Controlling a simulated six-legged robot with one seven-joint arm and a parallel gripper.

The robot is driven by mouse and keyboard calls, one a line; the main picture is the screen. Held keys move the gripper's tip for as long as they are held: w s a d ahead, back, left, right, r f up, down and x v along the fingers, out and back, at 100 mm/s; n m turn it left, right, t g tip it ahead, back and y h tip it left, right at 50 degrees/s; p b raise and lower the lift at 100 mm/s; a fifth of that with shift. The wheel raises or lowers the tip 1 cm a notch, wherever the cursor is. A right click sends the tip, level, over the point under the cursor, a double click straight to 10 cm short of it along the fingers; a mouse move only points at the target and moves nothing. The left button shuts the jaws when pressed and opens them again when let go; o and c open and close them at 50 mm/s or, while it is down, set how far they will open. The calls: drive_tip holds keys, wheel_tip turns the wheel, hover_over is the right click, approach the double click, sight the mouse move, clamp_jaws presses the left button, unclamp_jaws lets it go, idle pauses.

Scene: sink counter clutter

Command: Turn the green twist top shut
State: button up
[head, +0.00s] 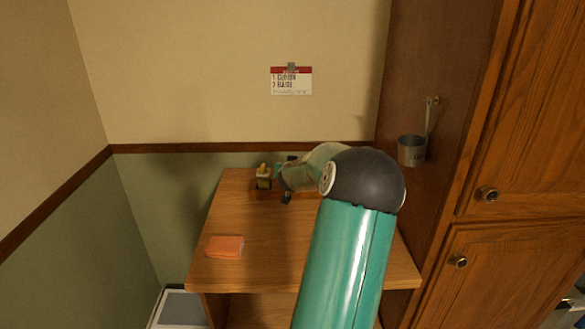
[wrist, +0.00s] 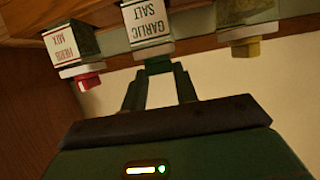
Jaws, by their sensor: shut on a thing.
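The green twist top (wrist: 158,66) is on the white-labelled garlic salt container (wrist: 149,28), which appears upside down in the wrist view. My gripper (wrist: 159,73) has one finger on each side of the green top and is shut on it. I cannot tell how far the top is turned. In the head view my gripper (head: 287,183) is at the back of the wooden counter, and my arm hides most of the garlic salt container there.
A herb mix container (wrist: 72,45) with a red top stands left of the garlic salt in the wrist view. A yellow-topped container (wrist: 245,25) is on the right. An orange block (head: 225,246) lies on the counter (head: 262,262). A metal cup (head: 411,151) hangs on the cabinet side.

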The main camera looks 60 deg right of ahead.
drive_tip(key=shift+w+a+r+m+g+h, duration=0.1)
drive_tip(key=shift+w+m+g+h, duration=0.1)
drive_tip(key=shift+m+g, duration=0.3)
drive_tip(key=shift+w+m+g+h, duration=0.2)
drive_tip(key=shift+m+g, duration=0.2)
drive_tip(key=shift+g, duration=0.2)
drive_tip(key=shift+w+m+g, duration=0.2)
drive_tip(key=shift+m+g, duration=1.25)
drive_tip(key=shift+g, duration=0.2)
drive_tip(key=shift+w+m+g, duration=0.2)
drive_tip(key=shift+m+g, duration=1.25)
drive_tip(key=shift+g, duration=0.2)
drive_tip(key=shift+w, duration=0.1)
drive_tip(key=shift+w+d+m+g+y, duration=0.2)
drive_tip(key=shift+m+g+y, duration=0.3)
drive_tip(key=shift+m+g, duration=0.7)
drive_tip(key=shift+w+d+m+g+y, duration=0.15)
drive_tip(key=shift+m+g+y, duration=0.35)
drive_tip(key=shift+m+g, duration=1)
drive_tip(key=shift+g, duration=0.2)
drive_tip(key=shift+w+d+m+g+y, duration=0.1)
drive_tip(key=shift+m+g+y, duration=0.55)
drive_tip(key=shift+m+y, duration=0.2)
drive_tip(key=shift+w+d+m+g+y, duration=0.1)
drive_tip(key=shift+m+g+y, duration=0.55)
drive_tip(key=shift+m+y, duration=0.2)
drive_tip(key=o, duration=1)
drive_tip(key=shift+w+a, duration=0.1)
